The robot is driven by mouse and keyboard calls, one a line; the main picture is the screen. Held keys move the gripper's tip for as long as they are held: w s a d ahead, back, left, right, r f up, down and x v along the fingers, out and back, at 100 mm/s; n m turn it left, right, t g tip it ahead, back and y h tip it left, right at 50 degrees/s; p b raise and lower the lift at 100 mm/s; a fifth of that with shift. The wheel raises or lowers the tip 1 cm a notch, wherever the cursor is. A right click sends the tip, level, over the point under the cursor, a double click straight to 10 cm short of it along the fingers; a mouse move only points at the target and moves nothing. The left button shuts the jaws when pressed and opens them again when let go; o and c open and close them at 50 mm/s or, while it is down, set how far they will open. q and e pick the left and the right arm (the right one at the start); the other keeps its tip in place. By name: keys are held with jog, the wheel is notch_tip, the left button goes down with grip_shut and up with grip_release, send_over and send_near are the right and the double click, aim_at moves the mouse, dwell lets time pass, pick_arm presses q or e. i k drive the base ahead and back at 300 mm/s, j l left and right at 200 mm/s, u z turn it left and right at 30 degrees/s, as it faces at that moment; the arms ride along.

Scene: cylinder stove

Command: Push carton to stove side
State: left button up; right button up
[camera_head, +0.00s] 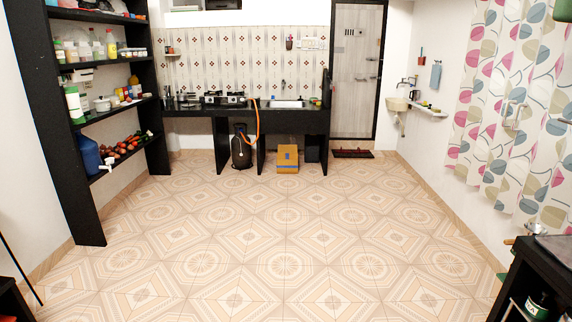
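A brown-yellow carton (288,159) sits on the floor under the black counter, below the sink. The stove (224,98) is on the counter top, to the left of the sink. A dark gas cylinder (241,148) stands under the counter to the left of the carton, with an orange hose (256,122) running up toward the stove. A black counter leg stands between the cylinder and the carton. Neither of my grippers shows in this view.
The tiled floor (285,240) is wide and clear up to the counter (290,117). Black shelves (88,185) stand at the left. A door (355,70) with a dark mat (352,154) is at the back right. A black unit (530,262) is at the lower right.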

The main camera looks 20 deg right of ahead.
aim_at(284, 166)
jog(key=i+l+z, duration=0.3)
jog(key=i, duration=0.55)
jog(key=i+z, duration=0.3)
jog(key=i, duration=6.35)
jog(key=i+u, duration=0.2)
jog(key=i, duration=0.55)
jog(key=i+l+u, duration=0.2)
jog(key=i, duration=0.55)
jog(key=j, duration=0.1)
